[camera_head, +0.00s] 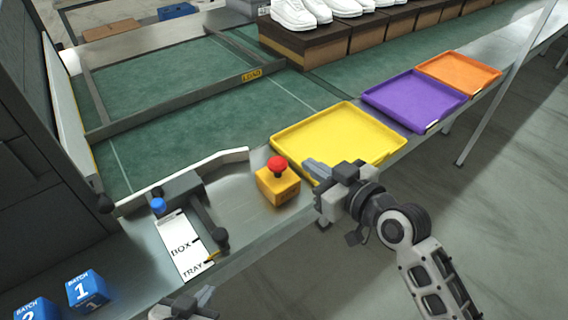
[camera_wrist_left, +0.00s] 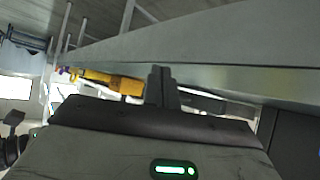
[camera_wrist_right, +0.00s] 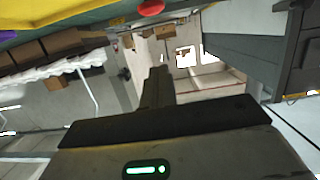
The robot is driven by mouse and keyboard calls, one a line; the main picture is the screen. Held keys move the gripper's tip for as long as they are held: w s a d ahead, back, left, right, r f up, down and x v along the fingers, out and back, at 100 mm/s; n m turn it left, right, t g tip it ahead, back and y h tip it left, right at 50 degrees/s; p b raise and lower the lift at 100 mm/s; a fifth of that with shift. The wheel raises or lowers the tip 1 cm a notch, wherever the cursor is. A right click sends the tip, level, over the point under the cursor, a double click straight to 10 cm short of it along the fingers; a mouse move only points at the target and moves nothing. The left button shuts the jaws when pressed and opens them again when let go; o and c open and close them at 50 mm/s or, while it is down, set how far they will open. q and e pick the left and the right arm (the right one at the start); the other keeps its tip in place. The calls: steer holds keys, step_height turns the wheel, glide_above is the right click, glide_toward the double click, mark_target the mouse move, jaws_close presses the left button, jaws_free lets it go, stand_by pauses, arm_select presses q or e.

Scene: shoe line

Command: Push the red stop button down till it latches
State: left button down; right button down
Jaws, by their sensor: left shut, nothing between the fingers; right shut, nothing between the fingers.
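The red stop button (camera_head: 278,165) sits on top of a yellow box (camera_head: 277,186) on the metal ledge in front of the green belt. Its red cap stands clear above the box, and it also shows at the top edge of the right wrist view (camera_wrist_right: 150,7). My right gripper (camera_head: 311,167) is shut and empty, just right of the button and apart from it in the head view, over the near-left corner of the yellow tray. My left gripper (camera_head: 205,297) is shut and empty at the bottom of the head view, near the ledge's front edge; its fingers also show in the left wrist view (camera_wrist_left: 161,86).
A yellow tray (camera_head: 340,139), a purple tray (camera_head: 414,99) and an orange tray (camera_head: 458,73) line the ledge to the right. A lever by the BOX/TRAY plate (camera_head: 183,246) and a blue knob (camera_head: 158,205) stand left of the button. Blue batch cubes (camera_head: 87,291) lie lower left.

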glide_above(278, 168)
steer(key=d, duration=0.1)
step_height(278, 168, down, 2)
step_height(278, 168, down, 3)
steer(key=shift+s+d, duration=0.1)
steer(key=shift+d, duration=0.05)
steer(key=shift+f, duration=0.6)
steer(key=shift+f+b, duration=0.1)
steer(key=shift+b, duration=0.2)
